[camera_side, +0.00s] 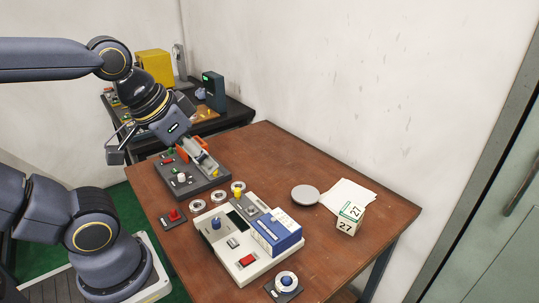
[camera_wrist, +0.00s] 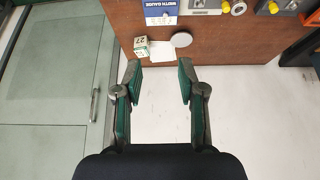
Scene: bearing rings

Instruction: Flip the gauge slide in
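A blue-and-white block (camera_side: 277,231) sits on a white console (camera_side: 222,246) on the brown table. It also shows at the top edge of the wrist view (camera_wrist: 160,12), where its label reads as a width gauge. I cannot tell which part is the slide or how it stands. My gripper (camera_wrist: 158,80) is open in the wrist view, with nothing between its fingers. In the side view it is at the far left part of the table, around a dark control box (camera_side: 183,180), apart from the blue-and-white block; its fingertips are hard to make out there.
Several pale rings, one being (camera_side: 223,196), lie between the control box and the console. A red-button box (camera_side: 173,218) and a blue-knob box (camera_side: 285,286) flank the console. A grey disc (camera_side: 305,195), paper (camera_side: 350,192) and a white block marked 27 (camera_side: 349,218) lie right.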

